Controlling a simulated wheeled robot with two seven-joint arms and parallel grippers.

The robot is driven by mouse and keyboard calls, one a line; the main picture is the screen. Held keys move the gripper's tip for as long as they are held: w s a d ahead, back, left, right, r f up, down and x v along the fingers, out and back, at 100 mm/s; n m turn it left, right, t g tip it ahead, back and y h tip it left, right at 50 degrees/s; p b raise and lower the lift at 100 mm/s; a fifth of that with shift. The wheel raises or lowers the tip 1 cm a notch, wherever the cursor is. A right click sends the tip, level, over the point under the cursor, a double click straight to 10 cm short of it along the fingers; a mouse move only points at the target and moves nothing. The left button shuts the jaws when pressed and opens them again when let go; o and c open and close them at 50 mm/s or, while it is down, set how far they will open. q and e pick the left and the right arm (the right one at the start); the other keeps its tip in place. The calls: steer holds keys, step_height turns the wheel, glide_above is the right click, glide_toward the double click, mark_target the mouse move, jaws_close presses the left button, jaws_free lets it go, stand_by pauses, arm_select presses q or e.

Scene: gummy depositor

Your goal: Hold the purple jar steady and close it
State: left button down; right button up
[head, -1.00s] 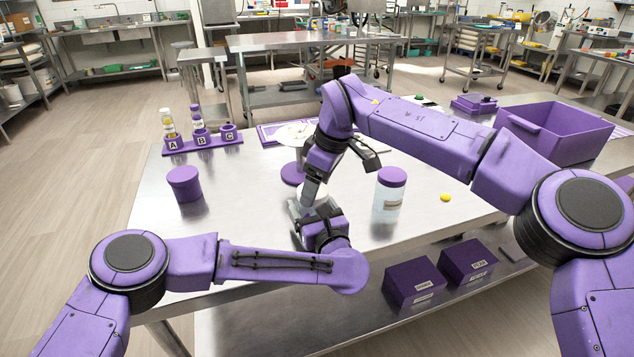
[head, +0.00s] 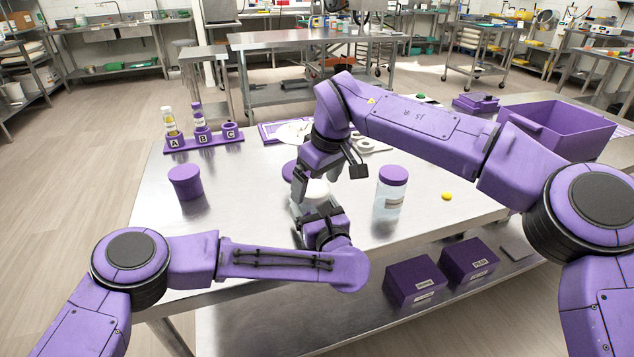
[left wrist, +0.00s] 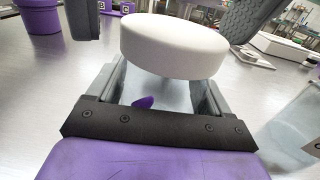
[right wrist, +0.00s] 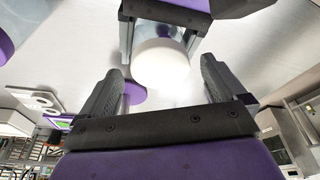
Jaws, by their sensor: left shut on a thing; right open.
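My left gripper (head: 316,212) is shut on a clear jar (left wrist: 172,88), with a small purple piece (left wrist: 143,102) visible inside. A thick white round lid (left wrist: 175,46) sits on top of the jar; whether it is fully seated I cannot tell. The lid also shows in the right wrist view (right wrist: 160,66). My right gripper (head: 328,180) is open above the jar; in the right wrist view its fingers (right wrist: 162,78) are spread to either side of the lid, not visibly touching it. In the head view the right gripper partly hides the lid.
A purple tub (head: 186,183) stands left, a purple-lidded clear jar (head: 391,190) right, beside a yellow piece (head: 447,196). The lettered rack (head: 204,141) and purple bin (head: 556,132) stand farther back.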

step_height(320, 180, up, 4)
steer(key=shift+o, duration=0.3)
steer(key=v, duration=1.2)
arm_select(q)
jaws_free()
steer(key=b+v, duration=0.1)
steer(key=v, duration=0.9)
steer(key=shift+s+d, duration=0.1)
steer(key=shift+s, duration=0.15)
arm_select(e)
steer(key=shift+w+f, duration=0.1)
steer(key=shift+f, duration=0.45)
